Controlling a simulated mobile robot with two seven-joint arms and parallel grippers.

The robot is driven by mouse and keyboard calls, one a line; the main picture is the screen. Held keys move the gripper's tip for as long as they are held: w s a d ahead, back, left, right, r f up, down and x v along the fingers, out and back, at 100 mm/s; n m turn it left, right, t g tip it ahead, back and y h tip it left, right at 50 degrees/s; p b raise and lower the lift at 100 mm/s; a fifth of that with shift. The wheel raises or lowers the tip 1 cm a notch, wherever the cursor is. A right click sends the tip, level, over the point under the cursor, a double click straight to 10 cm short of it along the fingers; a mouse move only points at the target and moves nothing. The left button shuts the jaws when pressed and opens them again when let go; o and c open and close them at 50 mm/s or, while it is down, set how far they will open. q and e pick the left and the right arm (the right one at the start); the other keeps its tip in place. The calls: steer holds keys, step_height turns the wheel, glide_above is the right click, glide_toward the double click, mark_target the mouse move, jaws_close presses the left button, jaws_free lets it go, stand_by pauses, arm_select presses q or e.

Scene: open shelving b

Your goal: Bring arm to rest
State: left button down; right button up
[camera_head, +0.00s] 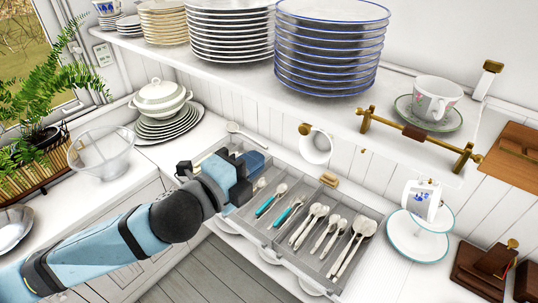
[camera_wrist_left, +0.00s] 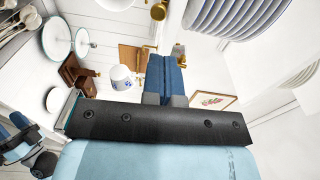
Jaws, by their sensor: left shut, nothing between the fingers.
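My left arm reaches in from the left in the camera_head view. My left gripper (camera_head: 257,161) is over the back left part of the open cutlery drawer, and its fingers are shut with nothing between them. The shut blue fingers also show in the left wrist view (camera_wrist_left: 165,78), in front of the white wall and shelf area. In the camera_head view my right arm is not seen. A blue and black part of my own body shows at the lower left of the left wrist view.
The open drawer (camera_head: 262,232) holds several spoons and teal-handled cutlery. Stacked plates (camera_head: 330,50) stand on the shelf above. A white tureen (camera_head: 160,96), a glass bowl (camera_head: 103,152) and a plant (camera_head: 45,100) are at the left. A mug (camera_head: 420,200) and plates are at the right.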

arm_select(q)
steer(key=s+a+f+n+y, duration=0.25)
steer(key=f+n, duration=0.45)
steer(key=f, duration=0.4)
steer(key=s+a+f+n+y, duration=0.2)
steer(key=a+f+n, duration=0.2)
steer(key=f+n, duration=0.55)
steer(key=s+a+f+n+g+y, duration=0.1)
steer(key=s+a+f+n, duration=0.2)
steer(key=s+f, duration=0.3)
steer(key=s+a+f+n+g+y, duration=0.1)
steer(key=s+a+f, duration=0.4)
steer(key=f, duration=0.6)
steer(key=shift+s+a+f+n+g+y, duration=0.2)
steer(key=shift+s+a+n+g+y, duration=0.15)
steer(key=shift+s+n+y, duration=0.65)
steer(key=shift+s+h, duration=0.1)
steer(key=shift+h, duration=0.15)
steer(key=shift+d, duration=0.1)
